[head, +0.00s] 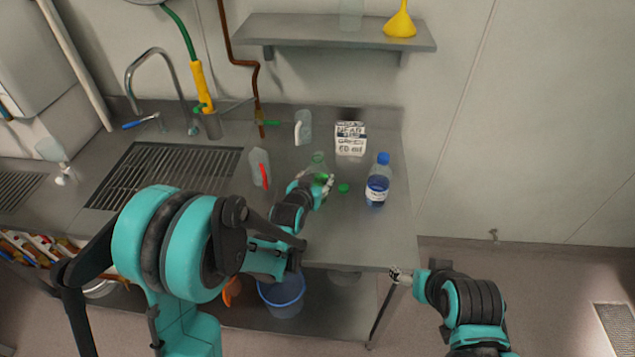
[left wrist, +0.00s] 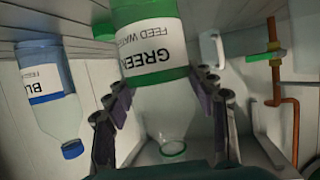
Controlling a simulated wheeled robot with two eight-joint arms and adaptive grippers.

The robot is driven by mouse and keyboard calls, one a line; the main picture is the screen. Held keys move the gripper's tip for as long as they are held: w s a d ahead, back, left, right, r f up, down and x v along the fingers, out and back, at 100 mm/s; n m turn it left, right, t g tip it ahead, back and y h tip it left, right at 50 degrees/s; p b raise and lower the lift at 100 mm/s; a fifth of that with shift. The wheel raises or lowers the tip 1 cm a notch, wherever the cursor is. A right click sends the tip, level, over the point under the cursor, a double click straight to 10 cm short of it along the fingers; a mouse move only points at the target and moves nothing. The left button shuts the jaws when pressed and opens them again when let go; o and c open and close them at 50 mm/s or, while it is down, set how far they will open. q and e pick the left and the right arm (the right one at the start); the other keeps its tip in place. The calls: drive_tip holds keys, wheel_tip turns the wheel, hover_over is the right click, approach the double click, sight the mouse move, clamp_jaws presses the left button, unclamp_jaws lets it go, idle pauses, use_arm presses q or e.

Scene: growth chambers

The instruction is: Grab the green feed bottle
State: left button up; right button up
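The green feed bottle (head: 318,161) stands upright on the steel counter, a clear bottle with green at its base. In the left wrist view it appears upside down, with a green and white label (left wrist: 152,45) and its open neck (left wrist: 173,150) low in the picture. My left gripper (head: 322,181) is at the bottle's near side. Its fingers (left wrist: 164,88) are spread on either side of the bottle; firm contact is not visible. My right gripper (head: 397,273) is off the counter's front right corner, apart from everything; its fingers are too small to read.
A blue-capped bottle (head: 377,183) stands to the right, and a small green cap (head: 343,188) lies between. A jug (head: 260,167) with red is left, by the sink grate (head: 165,176). A shelf (head: 330,32) hangs above.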

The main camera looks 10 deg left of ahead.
sight(317, 169)
use_arm(q)
drive_tip(key=c, duration=0.7)
drive_tip(key=shift+r, duration=0.15)
drive_tip(key=shift+r+p, duration=0.7)
drive_tip(key=shift+r, duration=0.5)
drive_tip(key=shift+d+r+p, duration=0.15)
drive_tip(key=shift+r+p, duration=0.25)
drive_tip(key=shift+r, duration=0.5)
drive_tip(key=shift+s+d+r+p, duration=0.5)
drive_tip(key=shift+s+d+r, duration=0.45)
drive_tip(key=shift+d, duration=0.75)
drive_tip(key=shift+s+d+r+p, duration=0.6)
drive_tip(key=shift+d+r, duration=0.6)
drive_tip(key=shift+d, duration=0.5)
drive_tip(key=shift+s+d+r+p, duration=0.45)
drive_tip(key=shift+s+d+r, duration=0.5)
drive_tip(key=shift+d, duration=0.75)
drive_tip(key=shift+r, duration=0.15)
